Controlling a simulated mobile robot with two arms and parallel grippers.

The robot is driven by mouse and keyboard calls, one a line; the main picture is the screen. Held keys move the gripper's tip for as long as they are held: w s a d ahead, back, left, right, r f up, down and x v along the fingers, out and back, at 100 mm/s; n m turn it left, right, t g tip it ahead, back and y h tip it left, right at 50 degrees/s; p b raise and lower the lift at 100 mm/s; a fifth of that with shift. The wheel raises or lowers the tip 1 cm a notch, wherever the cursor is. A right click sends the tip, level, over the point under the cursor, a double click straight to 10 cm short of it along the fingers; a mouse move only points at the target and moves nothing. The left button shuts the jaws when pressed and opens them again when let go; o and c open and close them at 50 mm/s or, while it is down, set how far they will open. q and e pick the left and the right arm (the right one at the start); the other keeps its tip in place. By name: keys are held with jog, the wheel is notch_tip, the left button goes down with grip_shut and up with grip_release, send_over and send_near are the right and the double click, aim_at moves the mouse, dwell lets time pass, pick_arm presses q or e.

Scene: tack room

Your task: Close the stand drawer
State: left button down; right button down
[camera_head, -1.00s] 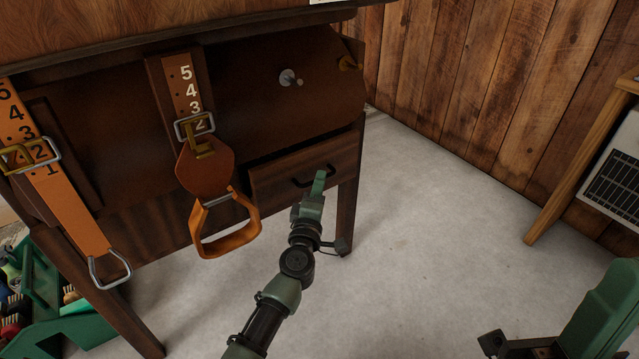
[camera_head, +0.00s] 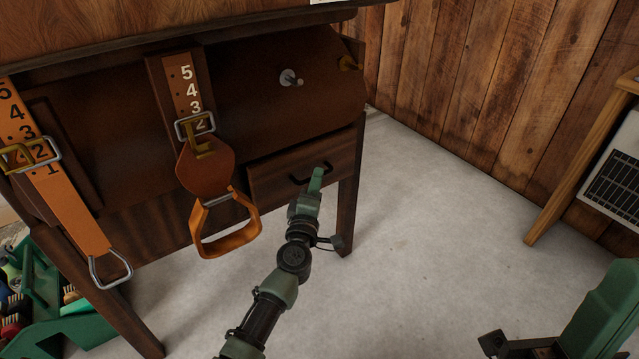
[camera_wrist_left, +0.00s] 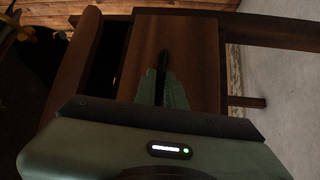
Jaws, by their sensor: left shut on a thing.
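The stand drawer (camera_head: 272,178) is a dark brown wooden front at the lower right of the stand, with a black bar handle (camera_head: 298,181). In the head view its front sits close to the frame. In the left wrist view a dark gap shows between the drawer front (camera_wrist_left: 198,65) and the frame. My left gripper (camera_head: 316,181) is shut on the handle, its green fingers on either side of the black bar (camera_wrist_left: 164,62) in the wrist view. Part of my right arm shows at the lower right; its fingers are not visible.
A numbered strap with an orange stirrup (camera_head: 228,243) hangs left of the drawer. Another strap (camera_head: 65,195) hangs further left. A green tote (camera_head: 70,325) stands on the floor at lower left. The floor (camera_head: 420,230) to the right is clear.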

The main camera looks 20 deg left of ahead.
pick_arm(q)
jog(key=shift+w+a, duration=1)
jog(key=shift+a, duration=0.35)
jog(key=c, duration=1.7)
grip_release()
jog(key=shift+o, duration=1.1)
jog(key=p, duration=0.2)
send_near(310, 169)
jog(key=shift+w, duration=0.35)
